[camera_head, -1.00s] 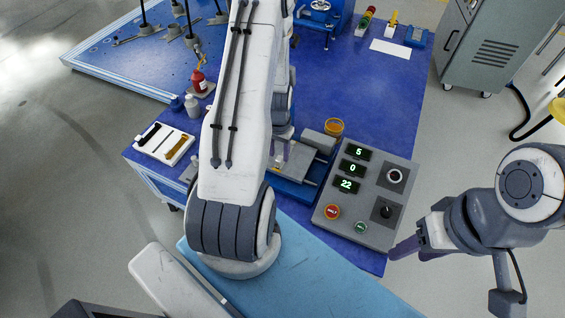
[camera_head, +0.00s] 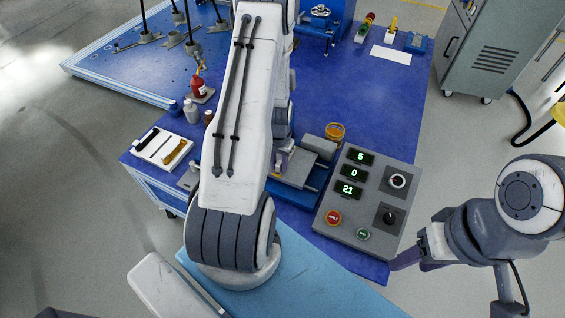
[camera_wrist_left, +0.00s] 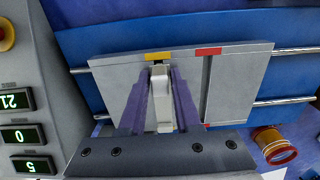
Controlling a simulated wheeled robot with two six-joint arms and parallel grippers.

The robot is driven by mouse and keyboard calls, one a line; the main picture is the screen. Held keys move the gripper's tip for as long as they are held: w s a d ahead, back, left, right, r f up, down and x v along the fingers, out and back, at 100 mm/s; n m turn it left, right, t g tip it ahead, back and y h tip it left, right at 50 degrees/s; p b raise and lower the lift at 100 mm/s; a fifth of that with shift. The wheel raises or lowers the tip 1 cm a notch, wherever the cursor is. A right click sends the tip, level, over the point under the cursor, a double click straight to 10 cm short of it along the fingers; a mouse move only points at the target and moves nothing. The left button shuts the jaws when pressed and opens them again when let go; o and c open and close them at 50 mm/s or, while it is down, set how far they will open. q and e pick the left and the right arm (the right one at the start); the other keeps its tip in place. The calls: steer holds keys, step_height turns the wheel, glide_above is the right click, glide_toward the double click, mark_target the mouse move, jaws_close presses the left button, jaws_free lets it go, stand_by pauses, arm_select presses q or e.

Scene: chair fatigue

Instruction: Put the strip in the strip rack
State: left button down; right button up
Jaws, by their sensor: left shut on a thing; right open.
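My left gripper (camera_head: 280,160) is over the grey plate of a small blue-based fixture (camera_head: 298,168), mostly hidden behind my own arm. In the left wrist view its purple fingers (camera_wrist_left: 160,100) are shut on a pale grey-white piece (camera_wrist_left: 161,82), which stands at a yellow mark (camera_wrist_left: 158,57) on the plate. I cannot tell whether this piece is the strip or part of the fixture. A red mark (camera_wrist_left: 208,51) lies beside the yellow one. My right gripper (camera_head: 405,259) is open and empty off the table's front right corner. I cannot identify a strip rack for certain.
A control box (camera_head: 352,240) with displays, knobs and buttons stands right of the fixture. A white tray (camera_head: 152,157) with dark and brown pieces lies at left, near bottles (camera_head: 192,110).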

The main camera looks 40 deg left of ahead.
arm_select(q)
steer(key=shift+r+p, duration=1)
steer(key=shift+r, duration=0.15)
step_height(320, 180, up, 4)
steer(key=p, duration=0.3)
steer(key=shift+p, duration=0.4)
